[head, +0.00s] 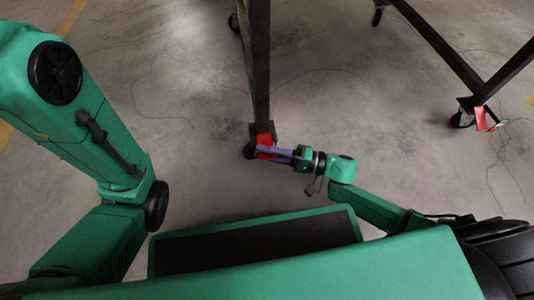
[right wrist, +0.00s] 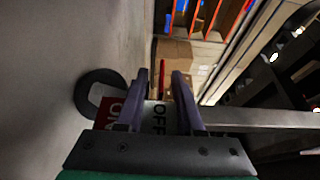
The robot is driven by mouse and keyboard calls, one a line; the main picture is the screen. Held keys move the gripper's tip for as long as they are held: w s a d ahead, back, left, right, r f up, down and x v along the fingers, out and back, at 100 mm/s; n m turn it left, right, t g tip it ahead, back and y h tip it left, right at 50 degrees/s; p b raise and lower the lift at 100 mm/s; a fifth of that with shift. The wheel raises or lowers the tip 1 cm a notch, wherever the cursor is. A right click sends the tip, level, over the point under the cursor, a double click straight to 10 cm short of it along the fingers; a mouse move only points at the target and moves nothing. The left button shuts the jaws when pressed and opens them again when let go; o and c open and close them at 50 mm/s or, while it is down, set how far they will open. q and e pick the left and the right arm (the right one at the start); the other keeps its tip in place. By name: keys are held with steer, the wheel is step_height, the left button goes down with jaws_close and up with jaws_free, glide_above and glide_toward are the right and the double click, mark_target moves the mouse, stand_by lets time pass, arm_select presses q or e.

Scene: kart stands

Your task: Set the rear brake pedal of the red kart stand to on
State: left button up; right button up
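The brake pedal (head: 265,139) is a red piece at the foot of the near dark leg of the kart stand (head: 258,70), beside a caster. My right gripper (head: 262,150) reaches it from the right, its fingertips overlapping the red piece. In the right wrist view, my right gripper (right wrist: 157,85) has its two fingers apart. A white face marked OFF (right wrist: 159,118) shows between them, and a red face with white lettering (right wrist: 110,112) is partly hidden behind the left finger. A thin red edge (right wrist: 162,75) stands between the fingertips. Contact cannot be told. My left gripper is out of view.
The caster wheel (right wrist: 97,92) is close left of the fingers in the right wrist view. Another stand leg with a caster and red pedal (head: 481,119) is at the right. Shelves with boxes (right wrist: 174,52) stand far behind. The concrete floor left of the near leg is clear.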

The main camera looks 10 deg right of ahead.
jaws_close()
steer(key=shift+d, duration=0.1)
stand_by(1.2)
